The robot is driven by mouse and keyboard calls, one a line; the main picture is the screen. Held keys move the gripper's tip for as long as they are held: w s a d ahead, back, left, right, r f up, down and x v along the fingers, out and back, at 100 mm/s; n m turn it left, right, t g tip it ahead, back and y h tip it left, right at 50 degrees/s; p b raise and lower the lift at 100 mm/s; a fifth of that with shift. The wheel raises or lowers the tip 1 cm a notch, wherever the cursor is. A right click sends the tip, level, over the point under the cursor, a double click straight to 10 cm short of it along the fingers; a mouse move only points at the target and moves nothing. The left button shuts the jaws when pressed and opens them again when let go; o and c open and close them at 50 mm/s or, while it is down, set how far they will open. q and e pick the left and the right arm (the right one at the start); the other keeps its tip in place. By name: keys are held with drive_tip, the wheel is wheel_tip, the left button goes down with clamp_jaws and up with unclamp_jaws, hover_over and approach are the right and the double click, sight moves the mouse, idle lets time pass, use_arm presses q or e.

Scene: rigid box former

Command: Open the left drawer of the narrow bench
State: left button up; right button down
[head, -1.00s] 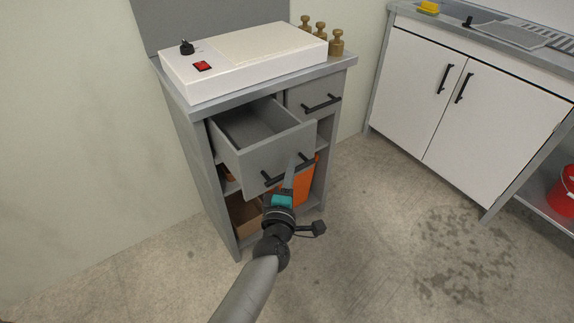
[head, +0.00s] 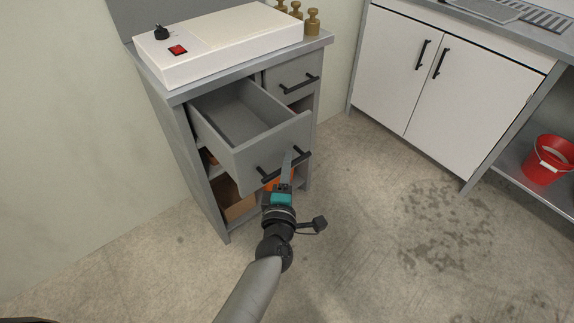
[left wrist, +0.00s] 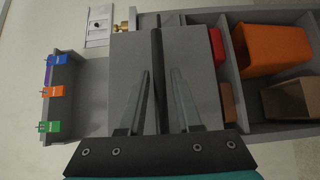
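The narrow bench (head: 175,101) has its left drawer (head: 258,148) pulled well out, and its empty inside shows from above. The drawer's black bar handle (head: 268,173) is on its front, and it also shows in the left wrist view (left wrist: 158,55). My left gripper (head: 287,158) is at this handle. In the left wrist view its two fingers (left wrist: 160,75) stand apart, one on each side of the bar, with a visible gap on both sides. The right drawer (head: 291,80) is shut. My right gripper is not in view.
A white device (head: 215,43) with a red switch and several brass weights (head: 312,22) stand on the bench top. A white cabinet (head: 440,85) and a red bucket (head: 548,160) are at right. The floor between is clear.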

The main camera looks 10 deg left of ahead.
use_arm(q)
drive_tip(key=shift+o, duration=0.9)
drive_tip(key=shift+s, duration=0.1)
drive_tip(key=shift+s, duration=0.35)
drive_tip(key=s+d+p, duration=0.1)
drive_tip(key=s+p, duration=0.1)
drive_tip(key=s, duration=1.2)
drive_tip(key=shift+s+d+p, duration=0.15)
drive_tip(key=shift+d+p, duration=0.25)
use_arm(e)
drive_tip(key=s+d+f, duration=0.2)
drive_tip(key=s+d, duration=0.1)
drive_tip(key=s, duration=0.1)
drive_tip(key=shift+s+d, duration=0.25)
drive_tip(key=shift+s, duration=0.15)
use_arm(q)
drive_tip(key=shift+f, duration=0.1)
